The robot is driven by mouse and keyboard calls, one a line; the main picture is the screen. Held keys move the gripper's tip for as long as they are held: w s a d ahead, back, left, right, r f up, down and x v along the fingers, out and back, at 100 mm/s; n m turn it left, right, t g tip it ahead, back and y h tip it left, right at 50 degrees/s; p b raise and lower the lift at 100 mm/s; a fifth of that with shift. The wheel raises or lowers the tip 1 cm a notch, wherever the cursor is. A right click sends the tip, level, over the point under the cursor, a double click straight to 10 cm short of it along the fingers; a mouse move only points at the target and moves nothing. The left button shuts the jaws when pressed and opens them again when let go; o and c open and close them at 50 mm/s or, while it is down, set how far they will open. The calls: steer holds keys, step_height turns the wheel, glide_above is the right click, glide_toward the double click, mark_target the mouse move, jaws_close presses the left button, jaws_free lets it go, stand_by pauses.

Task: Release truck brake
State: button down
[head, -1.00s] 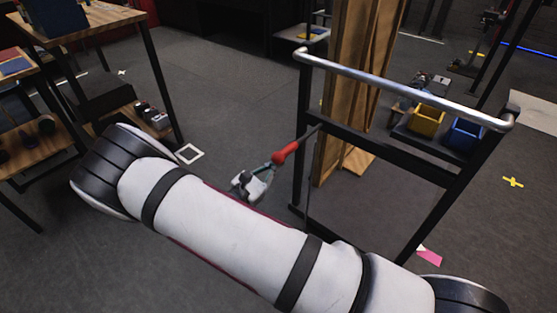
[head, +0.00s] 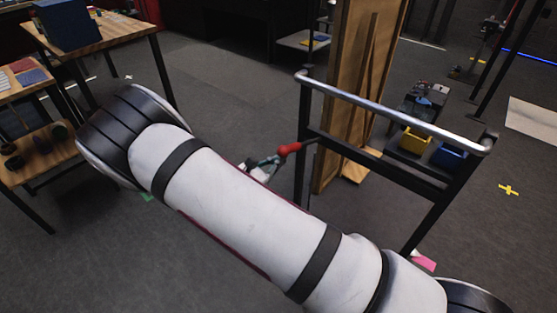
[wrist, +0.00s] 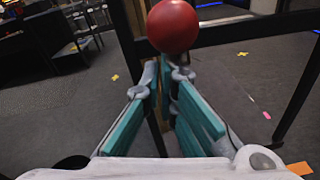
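The truck's brake lever carries a red knob (head: 289,148), which sticks out to the left of the truck frame (head: 304,120). In the wrist view the red ball-shaped knob (wrist: 172,26) is at the top, just beyond my fingertips. My gripper (wrist: 166,74) has teal-padded fingers with a gap between them and nothing held there. The fingertips are at the ball's lower side; I cannot tell whether they touch it. In the head view my gripper (head: 272,161) is just below and left of the knob, partly hidden behind my white arm.
The truck has a silver handlebar (head: 395,108) and a tall wooden panel (head: 352,90). Yellow (head: 413,141) and blue (head: 449,156) bins stand behind its frame. Wooden tables (head: 100,35) stand at the left. Grey floor between them is open.

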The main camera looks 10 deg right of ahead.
steer(key=shift+w+d+r, duration=0.15)
steer(key=shift+d+r, duration=0.05)
steer(key=shift+r, duration=0.3)
steer(key=s+a+f+b, duration=0.2)
steer(key=s+a, duration=0.4)
steer(key=a, duration=0.4)
steer(key=shift+a+f, duration=0.2)
steer(key=shift+f, duration=0.35)
